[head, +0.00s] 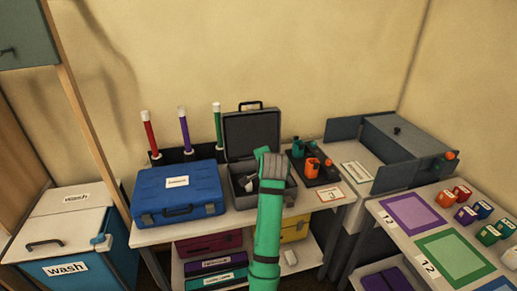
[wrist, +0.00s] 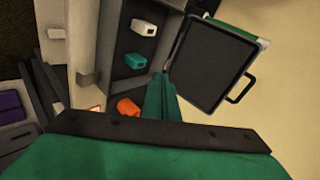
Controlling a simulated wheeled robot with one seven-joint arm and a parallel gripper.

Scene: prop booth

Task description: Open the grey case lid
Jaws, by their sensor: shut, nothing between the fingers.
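The grey case has its lid (head: 251,132) standing up open at the back, with its dark inner side facing me and a handle on its top edge. Its base (head: 243,203) sits on the table, partly hidden by my arm. In the wrist view the lid (wrist: 207,62) is right of my fingers and the open base (wrist: 116,42) is left of them. A white block (wrist: 144,27) and a green block (wrist: 135,62) lie in the base. My gripper (wrist: 162,80) is shut and empty, near the hinge side between lid and base. I cannot tell whether it touches the lid.
A blue case (head: 178,193) stands close on the left. A dark tray (head: 322,181) with an orange mug (head: 312,167) is on the right. Red, purple and green tubes (head: 217,120) stand behind. A grey box (head: 398,140) is farther right.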

